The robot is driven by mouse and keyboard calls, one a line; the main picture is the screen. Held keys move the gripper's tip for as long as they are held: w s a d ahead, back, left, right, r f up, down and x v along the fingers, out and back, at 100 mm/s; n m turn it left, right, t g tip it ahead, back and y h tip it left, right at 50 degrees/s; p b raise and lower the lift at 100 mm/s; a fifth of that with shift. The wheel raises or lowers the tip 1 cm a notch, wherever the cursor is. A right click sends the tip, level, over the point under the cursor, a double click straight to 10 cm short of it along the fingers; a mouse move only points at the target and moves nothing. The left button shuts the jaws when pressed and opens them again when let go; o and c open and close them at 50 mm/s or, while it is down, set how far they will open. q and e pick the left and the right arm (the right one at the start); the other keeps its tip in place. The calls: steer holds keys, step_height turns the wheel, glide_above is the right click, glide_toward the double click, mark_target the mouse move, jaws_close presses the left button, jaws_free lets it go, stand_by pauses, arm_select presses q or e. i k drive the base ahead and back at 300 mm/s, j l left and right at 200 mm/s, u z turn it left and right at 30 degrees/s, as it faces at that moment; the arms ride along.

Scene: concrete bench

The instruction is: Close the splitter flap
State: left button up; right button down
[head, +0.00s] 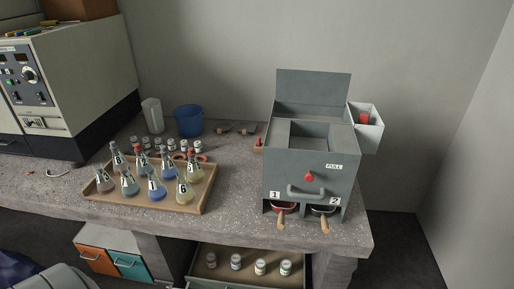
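The splitter (310,178) is a grey metal box standing on the right part of the concrete bench. A flat grey flap (313,90) stands upright along its back top edge, so the top opening (312,135) is uncovered. The front has a handle (310,193), a red knob (309,177) and a PULL label. Under the front sit a red pan (284,208) marked 1 and a dark pan (322,210) marked 2, each with a wooden grip pointing forward. Neither of my grippers is in view.
A wooden tray (196,204) of numbered flasks stands left of the splitter. Behind it are small jars, a blue bucket (188,120) and a white beaker (152,114). A light box (365,127) is on the splitter's right side. An open drawer (223,264) holds several jars below.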

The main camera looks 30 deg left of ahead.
mark_target(311, 88)
steer(key=u, duration=0.65)
steer(key=i+l, duration=0.1)
steer(key=l, duration=0.15)
steer(key=i+l+u, duration=0.15)
